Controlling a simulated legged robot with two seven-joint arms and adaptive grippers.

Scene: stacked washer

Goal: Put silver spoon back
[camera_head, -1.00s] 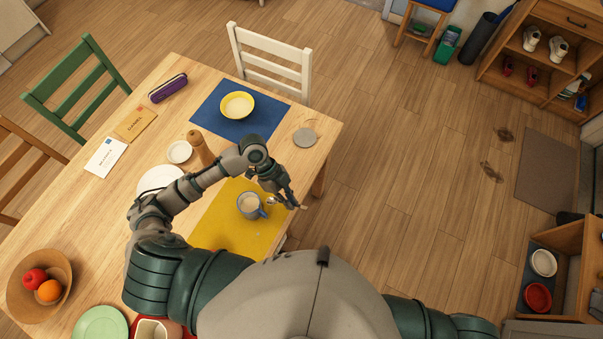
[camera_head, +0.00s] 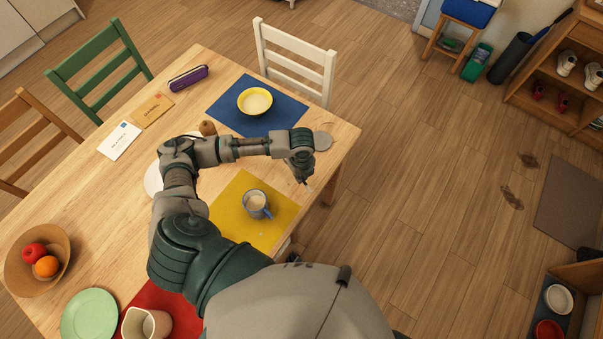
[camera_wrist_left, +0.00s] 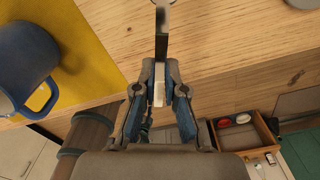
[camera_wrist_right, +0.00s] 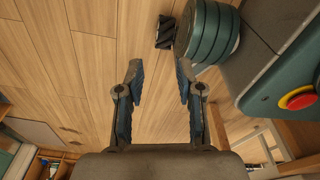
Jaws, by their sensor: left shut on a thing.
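The silver spoon (camera_wrist_left: 161,35) is in the left wrist view, gripped between the fingertips of my left gripper (camera_wrist_left: 160,82). It points away from the gripper over the table edge. Its far end is cut off at the top of that view. In the head view my left gripper (camera_head: 303,178) hangs by the table's right edge, right of the yellow placemat (camera_head: 228,216); the spoon is too small to make out clearly there. A blue-grey mug (camera_head: 257,205) stands on the placemat and shows in the left wrist view (camera_wrist_left: 22,58). My right gripper (camera_wrist_right: 158,70) is open and empty.
A yellow bowl (camera_head: 256,100) sits on a blue placemat (camera_head: 226,113). A round grey coaster (camera_head: 323,141) lies at the table's right corner. A white chair (camera_head: 297,60) stands behind. A fruit bowl (camera_head: 15,263) and green plate (camera_head: 88,316) are at the left.

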